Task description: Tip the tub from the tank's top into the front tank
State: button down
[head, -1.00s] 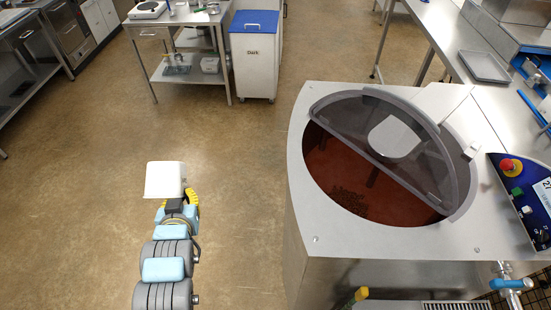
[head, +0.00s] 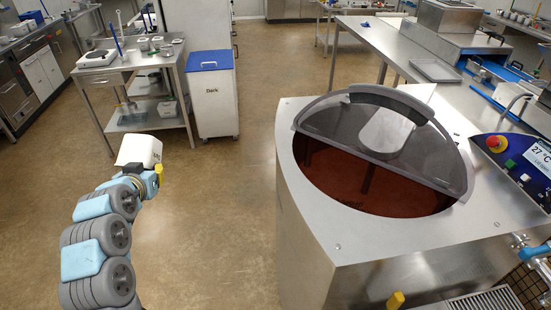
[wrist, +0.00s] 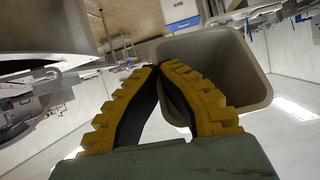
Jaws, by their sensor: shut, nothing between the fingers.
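The white tub (head: 138,150) is at the end of my arm, out over the floor left of the tank. In the wrist view the tub (wrist: 262,75) is tipped, its mouth toward the camera, and the visible inside looks bare. My gripper (head: 158,174) is beside it; in the wrist view its yellow-backed fingers (wrist: 158,72) meet at the tips, right by the tub's wall. How the tub is borne is not clear. The tank (head: 300,235) stands at the right, reddish-brown liquid (head: 375,195) in its open front; a grey see-through lid (head: 335,118) covers the back.
A control panel (head: 520,165) with a red button is at the tank's right. A blue-lidded bin (head: 212,100) marked Dark and a steel table (head: 125,70) stand at the back left. A steel bench (head: 390,45) runs behind the tank. The floor (head: 215,240) between arm and tank is clear.

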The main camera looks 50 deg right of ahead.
jog(key=s+d+m+g+h+b, duration=0.1)
jog(key=s+d+m+g+b, duration=0.2)
jog(key=d, duration=0.5)
jog(key=s+d+r+m+g+h+b, duration=0.1)
jog(key=s+d+m+g+b, duration=0.1)
jog(key=s+d+b, duration=0.45)
jog(key=s+d+m+g+h, duration=0.1)
jog(key=s+d+m+g, duration=0.15)
jog(key=d, duration=0.75)
jog(key=s+d+m+g+b, duration=0.2)
jog(key=s+d, duration=0.2)
jog(key=s, duration=0.4)
jog(key=s+d+m+g+y+b, duration=0.1)
jog(key=s+d+m+g+b, duration=0.1)
jog(key=s+d, duration=0.3)
jog(key=s+d+m+g+b, duration=0.2)
jog(key=s+d+m+g, duration=0.1)
jog(key=s, duration=0.9)
jog(key=shift+s+d+f+g+y, duration=0.25)
jog(key=shift+d+g+y, duration=0.2)
jog(key=shift+d, duration=0.55)
jog(key=shift+d+r+m+p, duration=0.15)
jog(key=shift+m+p, duration=0.1)
jog(key=shift+p, duration=0.75)
jog(key=t+y+p, duration=0.1)
jog(key=p, duration=0.4)
jog(key=shift+s+r+y, duration=0.1)
jog(key=shift+s+y, duration=0.05)
jog(key=shift+y, duration=0.1)
